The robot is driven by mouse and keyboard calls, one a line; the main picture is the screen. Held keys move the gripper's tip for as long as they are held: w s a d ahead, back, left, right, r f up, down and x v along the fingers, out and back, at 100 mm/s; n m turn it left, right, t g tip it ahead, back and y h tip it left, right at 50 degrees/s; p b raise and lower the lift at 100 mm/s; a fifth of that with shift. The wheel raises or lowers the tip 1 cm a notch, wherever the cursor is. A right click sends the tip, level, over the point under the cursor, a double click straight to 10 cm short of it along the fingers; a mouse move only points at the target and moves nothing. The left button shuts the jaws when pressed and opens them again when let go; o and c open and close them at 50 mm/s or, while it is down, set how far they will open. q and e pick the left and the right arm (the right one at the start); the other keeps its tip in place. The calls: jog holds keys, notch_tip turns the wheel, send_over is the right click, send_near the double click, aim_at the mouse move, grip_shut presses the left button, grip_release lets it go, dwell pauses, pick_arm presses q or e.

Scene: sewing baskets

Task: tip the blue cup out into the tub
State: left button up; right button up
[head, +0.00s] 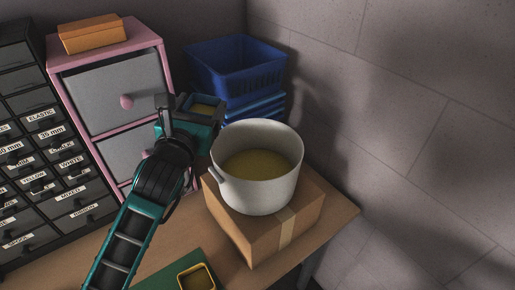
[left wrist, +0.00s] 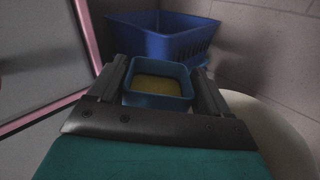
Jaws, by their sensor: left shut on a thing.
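The blue cup (head: 205,108) is held by my left gripper (head: 190,112), level with or above the tub's rim and just left of it in the head view. In the left wrist view the cup (left wrist: 156,101) is upright between the two fingers, with yellow-brown contents inside. The white tub (head: 262,190) stands upright and holds a similar yellow-brown fill. Its pale rim shows partly behind the gripper in the left wrist view (left wrist: 278,130). My right gripper is not in view.
The tub stands on a cardboard box (head: 240,230) on a wooden table (head: 340,212). Blue baskets (head: 237,72) are stacked behind. A pink-framed drawer unit (head: 110,90) stands at left. A small yellow-rimmed container (head: 197,279) sits on a green mat (head: 160,277) in front.

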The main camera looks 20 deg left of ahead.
pick_arm(q)
jog(key=shift+w+d+r+m, duration=0.1)
jog(key=shift+d+r+m, duration=0.1)
jog(key=shift+d+m, duration=0.45)
jog(key=shift+w+d+r+m, duration=0.1)
jog(key=shift+d+r+m, duration=0.1)
jog(key=shift+d+m, duration=0.4)
jog(key=shift+d+f+m, duration=0.15)
jog(key=shift+f+m, duration=0.1)
jog(key=shift+m, duration=0.1)
jog(key=shift+d+f+m, duration=0.3)
jog(key=shift+d+m, duration=0.2)
jog(key=shift+w+d+r+m, duration=0.1)
jog(key=shift+d+r+m, duration=0.05)
jog(key=shift+d+m, duration=0.3)
jog(key=shift+w+d+r+m, duration=0.1)
jog(key=shift+d+m, duration=0.35)
jog(key=shift+d+r+m, duration=0.2)
jog(key=shift+d+m, duration=0.2)
jog(key=shift+m, duration=0.4)
jog(key=shift+d+f+m, duration=0.15)
jog(key=shift+f+m, duration=0.45)
jog(key=shift+m, duration=0.2)
jog(key=shift+d+r+m+b, duration=0.15)
jog(key=shift+d+m+b, duration=0.15)
jog(key=shift+m, duration=0.6)
jog(key=shift+d+r+m+b, duration=0.15)
jog(key=shift+m+b, duration=0.1)
jog(key=shift+m, duration=0.65)
dwell(0.4)
